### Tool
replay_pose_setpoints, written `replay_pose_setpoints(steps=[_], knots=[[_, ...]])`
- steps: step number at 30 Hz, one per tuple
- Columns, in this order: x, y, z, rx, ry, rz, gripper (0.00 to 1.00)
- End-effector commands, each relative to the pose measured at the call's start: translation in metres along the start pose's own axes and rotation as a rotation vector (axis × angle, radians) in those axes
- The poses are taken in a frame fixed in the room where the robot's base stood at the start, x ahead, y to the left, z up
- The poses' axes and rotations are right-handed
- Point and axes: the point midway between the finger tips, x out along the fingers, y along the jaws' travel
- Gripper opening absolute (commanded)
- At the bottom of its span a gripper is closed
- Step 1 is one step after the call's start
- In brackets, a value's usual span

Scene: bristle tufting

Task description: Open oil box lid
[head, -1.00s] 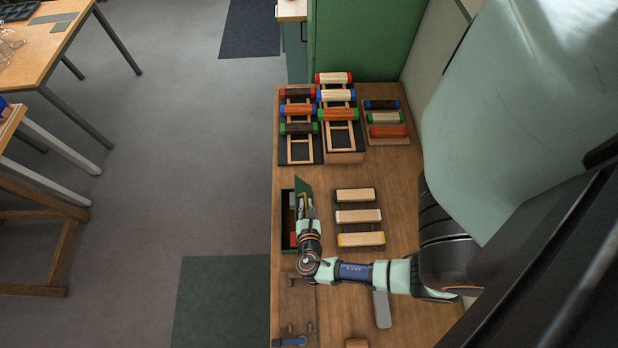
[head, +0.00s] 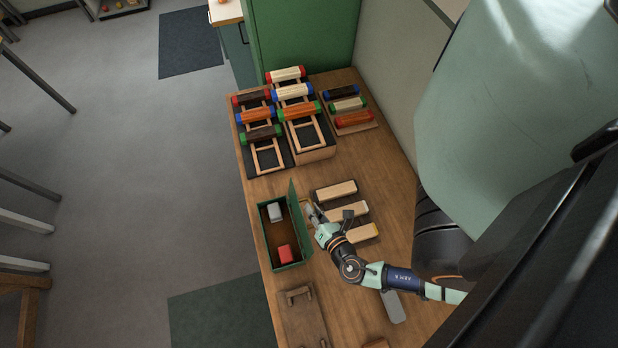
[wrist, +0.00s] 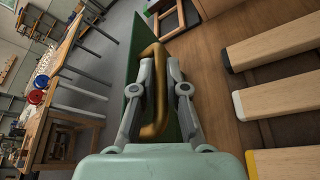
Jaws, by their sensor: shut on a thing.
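The green oil box (head: 264,244) stands open at the left edge of the wooden table. A grey block (head: 275,212) and a red block (head: 285,253) lie inside it. Its green lid (head: 296,220) stands about upright along the box's right side. My gripper (head: 309,212) is just right of the lid. In the wrist view, my gripper (wrist: 158,75) is shut on the lid's brass handle (wrist: 153,118), with a finger on each side of it. The green lid (wrist: 132,72) shows behind the handle there.
Several wooden blocks lie right of the box, close to my gripper, including a pale one (head: 336,191). Racks with coloured rollers (head: 260,133) stand at the table's far end. A wooden board with pegs (head: 301,318) lies in front of the box.

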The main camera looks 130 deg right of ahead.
Motion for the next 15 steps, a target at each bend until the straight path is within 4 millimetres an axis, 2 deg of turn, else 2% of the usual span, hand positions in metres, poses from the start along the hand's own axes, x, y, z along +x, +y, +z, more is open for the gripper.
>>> replay_pose_setpoints(steps=[14, 15], knots=[[-0.0009, -0.0031, -0.0006, -0.001, 0.001, -0.003, 0.00], [-0.0009, -0.0031, -0.0006, -0.001, 0.001, -0.003, 0.16]])
